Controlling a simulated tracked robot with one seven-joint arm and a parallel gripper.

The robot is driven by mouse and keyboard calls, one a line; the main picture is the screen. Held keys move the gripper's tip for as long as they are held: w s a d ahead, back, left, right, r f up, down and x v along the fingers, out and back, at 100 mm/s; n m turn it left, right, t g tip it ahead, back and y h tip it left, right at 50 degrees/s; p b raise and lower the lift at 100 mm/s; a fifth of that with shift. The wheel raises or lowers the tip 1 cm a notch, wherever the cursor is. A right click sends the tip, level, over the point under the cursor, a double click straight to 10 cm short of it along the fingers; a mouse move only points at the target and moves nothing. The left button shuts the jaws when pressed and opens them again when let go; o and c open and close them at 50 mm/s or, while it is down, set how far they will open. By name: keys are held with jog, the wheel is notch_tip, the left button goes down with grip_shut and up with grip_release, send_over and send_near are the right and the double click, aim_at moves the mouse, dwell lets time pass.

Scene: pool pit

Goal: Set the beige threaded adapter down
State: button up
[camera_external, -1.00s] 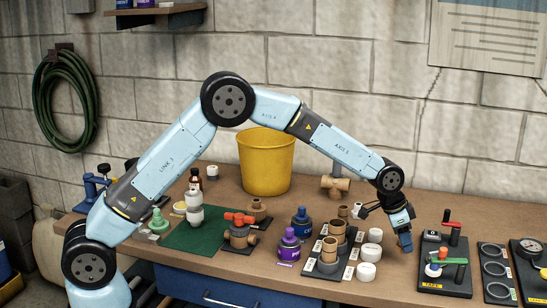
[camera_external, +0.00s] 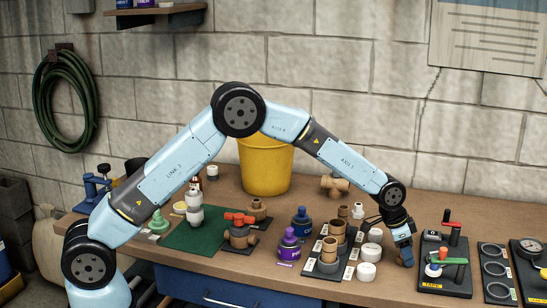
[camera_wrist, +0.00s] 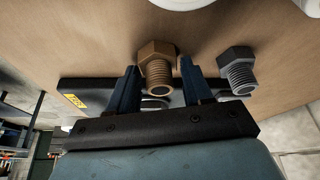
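The beige threaded adapter (camera_wrist: 157,66) shows in the wrist view between my two blue fingers, hex end away from the camera and threaded open end toward it. My gripper (camera_wrist: 159,72) is closed about its hex end, one finger at each side. In the external view my gripper (camera_external: 405,258) is low over the bench, right of the white caps and left of the black valve board. The adapter cannot be made out there. Whether it touches the bench is hard to tell.
A grey threaded adapter (camera_wrist: 238,72) stands close beside my right-hand finger. A black board with a yellow label (camera_wrist: 76,100) lies behind the fingers. White caps (camera_external: 367,271) stand left of my gripper, near a fitting rack (camera_external: 318,272). The black valve board (camera_external: 443,272) is to the right.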

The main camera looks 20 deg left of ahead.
jog(key=shift+o, duration=1.3)
jog(key=shift+r, duration=0.1)
jog(key=v, duration=1.2)
jog(key=w+a+r+n+t, duration=0.1)
jog(key=w+a+r+n, duration=0.15)
jog(key=a+r, duration=0.5)
jog(key=w+a+r+n+t, duration=0.1)
jog(key=w+a+r, duration=0.3)
jog(key=a, duration=0.7)
jog(key=s+a+r+n+t+y, duration=0.1)
jog(key=a+r+n, duration=0.15)
jog(key=a, duration=0.75)
jog(key=s+a+r+n+y, duration=0.1)
jog(key=a+r, duration=0.3)
jog(key=a, duration=0.7)
jog(key=s+a+r+n+y, duration=0.15)
jog(key=s+a, duration=0.25)
jog(key=a, duration=0.5)
jog(key=s+a+r+n, duration=0.15)
jog(key=s+a, duration=0.25)
jog(key=a, duration=0.4)
jog(key=s+a+f+n+t, duration=0.1)
jog(key=s+a+f+n, duration=0.3)
jog(key=s+a, duration=0.7)
jog(key=s+y, duration=0.1)
jog(key=s, duration=0.1)
jog(key=shift+s+a+f+n, duration=0.15)
jog(key=shift+s+f+n, duration=0.15)
jog(key=shift+s, duration=0.1)
